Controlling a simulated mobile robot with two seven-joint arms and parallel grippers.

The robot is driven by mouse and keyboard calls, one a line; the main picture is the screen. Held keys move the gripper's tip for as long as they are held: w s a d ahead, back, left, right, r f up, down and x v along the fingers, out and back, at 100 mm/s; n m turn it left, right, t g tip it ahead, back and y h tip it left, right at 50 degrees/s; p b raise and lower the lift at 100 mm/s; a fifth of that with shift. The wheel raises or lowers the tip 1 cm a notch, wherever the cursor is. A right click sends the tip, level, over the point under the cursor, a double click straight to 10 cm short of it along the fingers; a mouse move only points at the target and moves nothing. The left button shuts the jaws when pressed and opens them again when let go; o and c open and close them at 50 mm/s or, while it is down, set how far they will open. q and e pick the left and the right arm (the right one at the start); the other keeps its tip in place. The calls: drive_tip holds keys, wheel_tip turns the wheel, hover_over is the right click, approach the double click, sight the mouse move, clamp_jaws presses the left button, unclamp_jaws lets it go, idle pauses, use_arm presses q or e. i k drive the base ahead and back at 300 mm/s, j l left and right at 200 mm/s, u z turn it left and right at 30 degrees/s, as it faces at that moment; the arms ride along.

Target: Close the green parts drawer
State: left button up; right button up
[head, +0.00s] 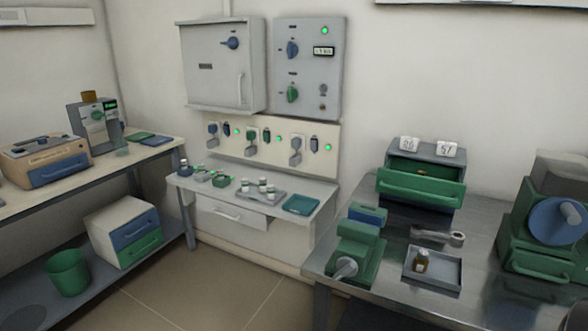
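A small dark grey parts cabinet (432,151) stands at the back of the metal table on the right. Its green drawer (420,187) is pulled out toward the front, and a dark gap shows above and behind the drawer front. The contents of the drawer are too dark to tell. A second, lower cabinet (113,222) on the left shelf has a blue drawer and a green drawer (141,249), and both look shut. Neither of my grippers shows in the head view.
A green machine (545,230) stands at right. Two white labelled blocks top the cabinet.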

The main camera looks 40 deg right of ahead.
sight(442, 185)
drive_tip(key=z, duration=1.9)
